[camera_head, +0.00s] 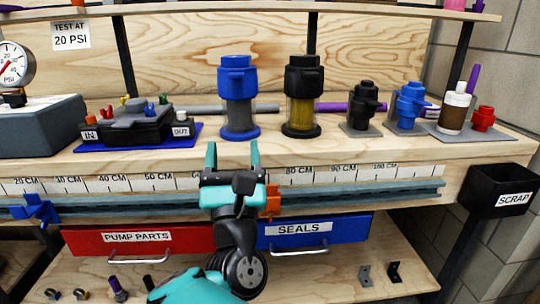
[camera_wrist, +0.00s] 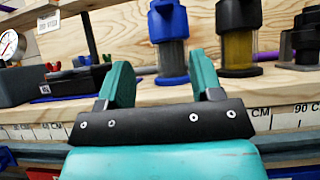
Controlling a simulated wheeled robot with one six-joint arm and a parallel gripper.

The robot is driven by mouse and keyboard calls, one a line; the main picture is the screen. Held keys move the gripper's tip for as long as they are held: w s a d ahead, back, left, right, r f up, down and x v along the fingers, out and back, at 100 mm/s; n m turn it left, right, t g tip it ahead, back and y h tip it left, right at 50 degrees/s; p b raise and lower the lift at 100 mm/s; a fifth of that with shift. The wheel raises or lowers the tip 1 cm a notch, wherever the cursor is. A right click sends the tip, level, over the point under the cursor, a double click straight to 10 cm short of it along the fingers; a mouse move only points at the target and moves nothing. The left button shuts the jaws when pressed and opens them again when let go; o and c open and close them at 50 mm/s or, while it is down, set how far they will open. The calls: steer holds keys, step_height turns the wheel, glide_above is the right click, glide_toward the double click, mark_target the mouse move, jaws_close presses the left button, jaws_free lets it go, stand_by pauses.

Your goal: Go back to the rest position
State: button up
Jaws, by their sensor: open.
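My gripper (camera_head: 233,160) is open and empty, with its two teal fingers pointing toward the workbench (camera_head: 330,157). It shows in front of the bench's front edge and ruler strip, below the blue filter (camera_head: 238,95). In the wrist view my gripper (camera_wrist: 162,88) has a wide gap between its fingers, and the blue filter (camera_wrist: 169,40) stands upright beyond that gap. A black filter with a yellow element (camera_head: 302,95) stands upright to the right of the blue one. Nothing is held.
Below are a red PUMP PARTS drawer (camera_head: 190,240) and a blue SEALS drawer (camera_head: 345,230). A black SCRAP bin (camera_head: 490,192) hangs at right. A pump on a blue tray (camera_head: 185,140) and a pressure gauge (camera_head: 14,65) stand left.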

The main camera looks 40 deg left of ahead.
steer(key=shift+s+d+f, duration=0.15)
steer(key=shift+d+f, duration=0.05)
steer(key=shift+d, duration=0.05)
stand_by(0.4)
